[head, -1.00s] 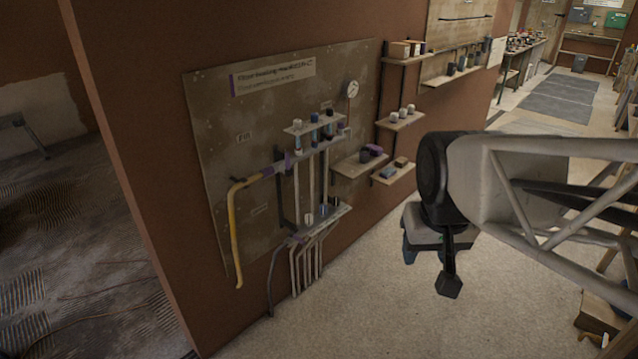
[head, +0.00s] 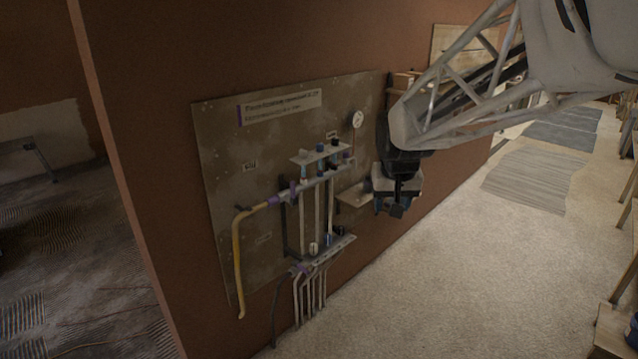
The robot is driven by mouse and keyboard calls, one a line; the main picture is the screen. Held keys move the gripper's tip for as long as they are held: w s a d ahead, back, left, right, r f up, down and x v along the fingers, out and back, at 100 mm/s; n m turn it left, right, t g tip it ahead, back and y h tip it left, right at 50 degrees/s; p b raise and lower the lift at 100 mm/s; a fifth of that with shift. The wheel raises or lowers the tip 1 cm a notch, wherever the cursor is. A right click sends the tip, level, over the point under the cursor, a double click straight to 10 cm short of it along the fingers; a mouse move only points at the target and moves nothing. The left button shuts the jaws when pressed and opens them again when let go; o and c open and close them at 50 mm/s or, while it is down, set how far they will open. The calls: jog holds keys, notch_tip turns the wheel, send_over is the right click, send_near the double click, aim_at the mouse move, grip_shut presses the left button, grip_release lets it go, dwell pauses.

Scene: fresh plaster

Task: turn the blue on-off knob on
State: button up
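A plumbing manifold with an upper rail (head: 345,161) and a lower rail (head: 338,248) is mounted on a brown wall panel (head: 225,175). Small knobs stand on the shelf above the upper rail; one (head: 320,148) looks dark blue. Another small blue part (head: 329,240) sits at the lower rail. They are too small to tell which is the on-off knob or how it is turned. My gripper (head: 397,210) points down, right of the manifold and apart from it. Its fingers are dark and small, so I cannot tell whether they are open.
A round gauge (head: 358,119) is at the panel's upper right. A yellow pipe (head: 237,265) hangs at the left. My arm and gripper hide most of the wall shelves (head: 352,194).

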jog(key=w+a+f, duration=0.1)
jog(key=w+f, duration=0.2)
jog(key=w, duration=0.5)
jog(key=w+a+f, duration=0.1)
jog(key=w+f, duration=0.2)
jog(key=w, duration=0.6)
jog(key=t, duration=0.1)
send_over(328, 236)
jog(key=s, duration=0.3)
notch_tip(328, 236, down, 38)
jog(key=shift+w, duration=0.2)
jog(key=shift+w+f, duration=0.1)
jog(key=shift+f, duration=0.1)
jog(key=shift+x, duration=3.7)
